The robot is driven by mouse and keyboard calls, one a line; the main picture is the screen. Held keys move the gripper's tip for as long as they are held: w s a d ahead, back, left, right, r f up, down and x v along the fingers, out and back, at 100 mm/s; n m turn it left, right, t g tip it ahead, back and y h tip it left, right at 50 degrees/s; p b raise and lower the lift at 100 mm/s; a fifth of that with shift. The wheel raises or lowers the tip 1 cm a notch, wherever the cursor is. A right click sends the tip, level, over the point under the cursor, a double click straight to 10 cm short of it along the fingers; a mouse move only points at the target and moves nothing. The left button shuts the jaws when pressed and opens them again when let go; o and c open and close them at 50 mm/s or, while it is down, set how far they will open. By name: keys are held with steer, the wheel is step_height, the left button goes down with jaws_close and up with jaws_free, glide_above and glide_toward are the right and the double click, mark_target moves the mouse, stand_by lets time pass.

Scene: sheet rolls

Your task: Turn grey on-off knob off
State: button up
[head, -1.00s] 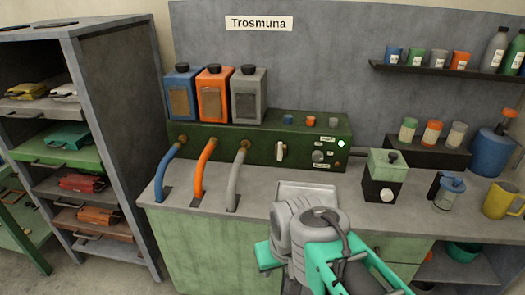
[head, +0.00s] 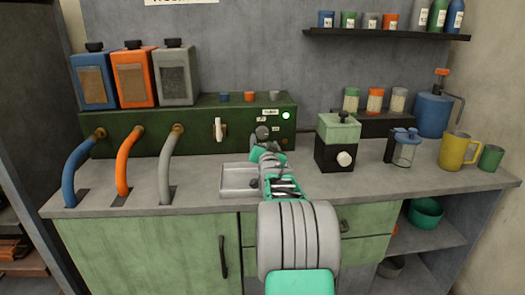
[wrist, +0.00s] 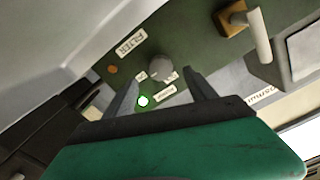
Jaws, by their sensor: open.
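The grey on-off knob (head: 262,131) is a round knob on the front of the dark green machine (head: 190,142), below and left of a lit green light (head: 286,115). In the wrist view the knob (wrist: 161,66) lies just beyond the gap between my fingertips, with small labels around it and the light (wrist: 143,101) glowing. My gripper (wrist: 161,79) is open and empty, its two fingers on either side of the knob's line. Contact cannot be told. In the head view my arm hides most of the gripper (head: 262,147).
A white lever (head: 218,129) sits left of the knob and also shows in the wrist view (wrist: 259,36). A metal tray (head: 237,181) lies on the counter below. A black-and-green grinder (head: 335,157) stands to the right. Three hoses (head: 125,160) run at the left.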

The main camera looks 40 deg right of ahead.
mark_target(263, 134)
steer(key=x, duration=0.7)
steer(key=shift+w+d+r, duration=0.15)
steer(key=shift+w+d, duration=0.15)
steer(key=shift+c, duration=0.3)
steer(key=c, duration=1.3)
